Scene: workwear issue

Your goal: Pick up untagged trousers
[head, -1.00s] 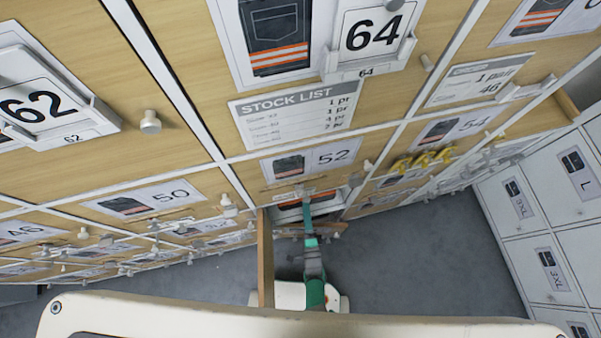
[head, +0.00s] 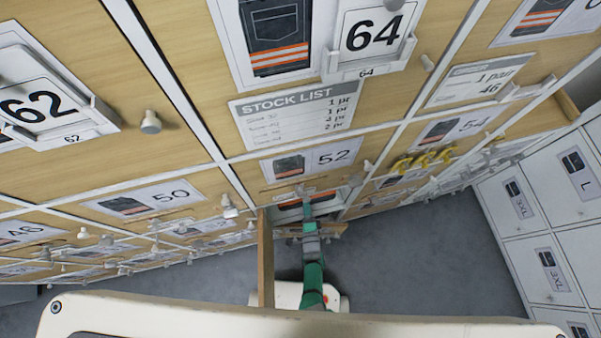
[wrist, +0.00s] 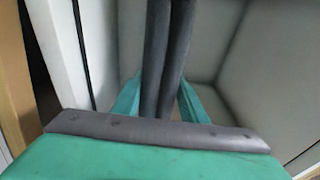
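My gripper (wrist: 160,92) reaches into a pale grey-walled compartment, with its teal fingers apart. Two long dark grey cloth-like strips (wrist: 166,50), perhaps trousers, hang or stand side by side between the fingers. I cannot tell whether the fingers touch them, and no tag shows on their visible part. In the head view my green arm runs into the open compartment (head: 290,213) below the "52" label (head: 312,160). The fingertips are hidden there.
An open wooden door (head: 265,258) stands close left of my arm. A stock list (head: 295,112) hangs above. Yellow hooks or tags (head: 424,160) are at the right. Grey lockers (head: 548,200) stand far right, with clear floor (head: 420,260) before them.

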